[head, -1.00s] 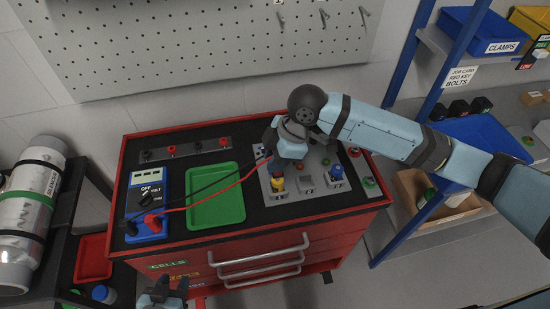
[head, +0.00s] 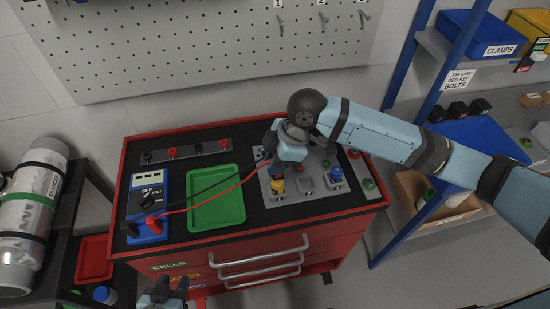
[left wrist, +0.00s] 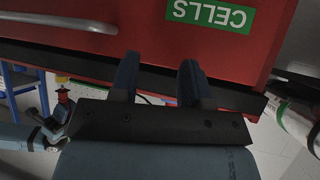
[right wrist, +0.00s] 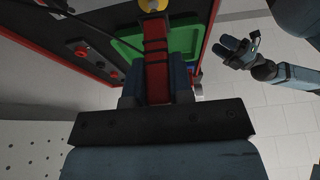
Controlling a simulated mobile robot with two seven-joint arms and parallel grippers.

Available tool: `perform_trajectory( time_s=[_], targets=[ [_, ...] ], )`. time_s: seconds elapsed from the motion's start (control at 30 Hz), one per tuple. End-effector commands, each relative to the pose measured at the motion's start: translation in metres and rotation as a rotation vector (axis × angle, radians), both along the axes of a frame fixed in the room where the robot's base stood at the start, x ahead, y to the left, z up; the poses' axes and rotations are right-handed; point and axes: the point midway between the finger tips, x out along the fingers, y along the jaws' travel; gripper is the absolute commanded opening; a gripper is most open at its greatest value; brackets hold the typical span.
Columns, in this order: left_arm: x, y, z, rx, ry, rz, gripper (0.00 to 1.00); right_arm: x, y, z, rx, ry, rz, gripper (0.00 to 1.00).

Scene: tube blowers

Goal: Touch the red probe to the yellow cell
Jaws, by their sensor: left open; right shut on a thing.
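The yellow cell (head: 277,186) stands in the left socket of a grey panel on the red cabinet. Its yellow part also shows at the top edge of the right wrist view (right wrist: 152,5). My right gripper (head: 277,168) is just above and behind the cell, shut on the red probe (right wrist: 156,65), which points toward the cell. I cannot tell whether the probe's tip touches it. A red lead runs from the probe area to the blue meter (head: 148,203). My left gripper (head: 165,292) is open and empty in front of the cabinet, facing its drawers (left wrist: 125,85).
A green tray (head: 240,222) lies between meter and panel. A blue-topped cell (head: 336,174) stands at the panel's right. Black and red leads cross the tray. A terminal strip (head: 190,150) lies at the back. Blue shelving stands right, a gas cylinder (head: 28,205) left.

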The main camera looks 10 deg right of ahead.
Motion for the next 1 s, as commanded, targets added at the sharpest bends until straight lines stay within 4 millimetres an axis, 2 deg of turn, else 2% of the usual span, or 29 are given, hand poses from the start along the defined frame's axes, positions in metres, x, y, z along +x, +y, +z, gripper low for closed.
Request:
perform_trajectory(
  time_s=[0.6,1.0],
  targets=[
    [0.0,0.0,0.003,-0.001,-0.002,0.0,0.43,0.0,0.0,0.0,0.0,0.0,0.0,0.0],
    [0.0,0.0,0.014,-0.001,-0.002,0.0,0.43,0.0,0.0,0.001,0.0,0.002,0.0,0.0]
  ],
)
